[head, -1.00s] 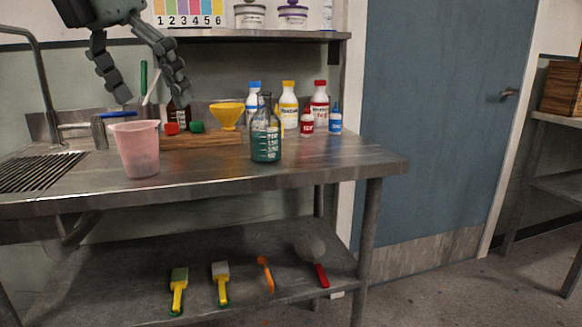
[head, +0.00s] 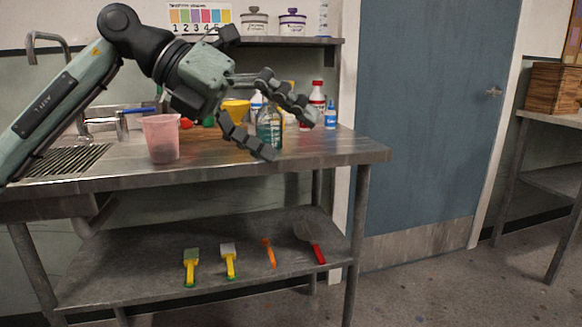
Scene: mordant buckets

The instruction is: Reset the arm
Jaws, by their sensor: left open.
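My left arm comes in from the left, over the steel bench. My left gripper (head: 285,131) is open, its two fingers spread and pointing right and down. It appears in front of the glass bottle of dark green liquid (head: 269,134), partly covering it and the yellow funnel (head: 236,110). I see nothing held between the fingers. I cannot tell whether a finger touches the bottle. My right gripper is not in the head view.
A pink beaker (head: 162,140) stands on the steel bench (head: 340,152), left of the gripper. A red-capped bottle (head: 317,97) and a small blue-capped bottle (head: 330,118) stand behind. Brushes (head: 229,262) lie on the lower shelf. The floor at right is clear.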

